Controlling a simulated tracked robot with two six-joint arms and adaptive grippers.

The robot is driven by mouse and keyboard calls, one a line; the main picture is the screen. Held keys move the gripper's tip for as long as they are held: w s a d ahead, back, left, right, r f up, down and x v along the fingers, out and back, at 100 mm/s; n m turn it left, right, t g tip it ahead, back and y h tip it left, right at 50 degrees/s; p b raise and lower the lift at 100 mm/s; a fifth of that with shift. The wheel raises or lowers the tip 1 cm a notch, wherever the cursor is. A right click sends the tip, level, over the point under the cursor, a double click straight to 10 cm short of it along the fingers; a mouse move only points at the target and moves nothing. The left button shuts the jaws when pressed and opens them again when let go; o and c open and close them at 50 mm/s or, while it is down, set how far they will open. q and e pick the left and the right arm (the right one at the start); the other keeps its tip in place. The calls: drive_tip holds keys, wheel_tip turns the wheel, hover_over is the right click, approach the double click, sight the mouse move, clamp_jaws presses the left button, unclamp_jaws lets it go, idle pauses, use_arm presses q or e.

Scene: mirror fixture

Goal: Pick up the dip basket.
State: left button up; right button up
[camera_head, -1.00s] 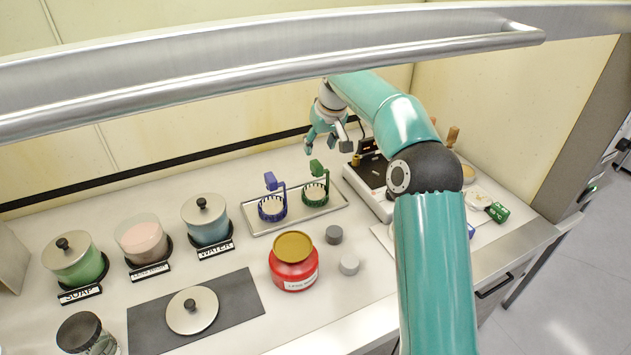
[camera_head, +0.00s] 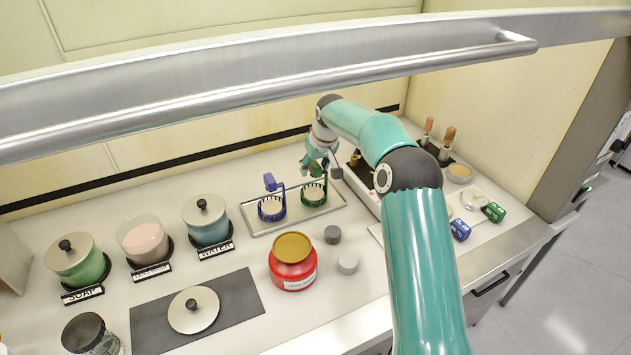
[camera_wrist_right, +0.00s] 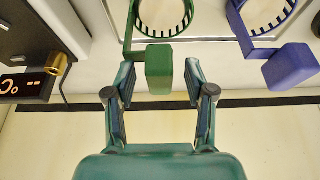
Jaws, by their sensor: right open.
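Two dip baskets stand on a metal tray (camera_head: 292,214): a blue one (camera_head: 271,207) and a green one (camera_head: 314,193). Each has a ring-shaped basket and an upright handle with a block on top. My right gripper (camera_head: 322,166) is at the green basket's handle and partly covers it in the head view. In the right wrist view, my right gripper (camera_wrist_right: 159,78) is open, with its fingers on either side of the green handle block (camera_wrist_right: 159,66). I see a gap on both sides of the block. The blue basket (camera_wrist_right: 270,40) is to the right there. My left gripper is out of view.
A red jar (camera_head: 292,265) with a brown lid and two grey cylinders stand in front of the tray. Lidded jars, including a blue one (camera_head: 206,222), stand to the left. A white device (camera_head: 362,188) is close on the tray's right. A metal bar crosses above.

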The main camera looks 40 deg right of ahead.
clamp_jaws()
drive_tip(key=shift+r, duration=0.1)
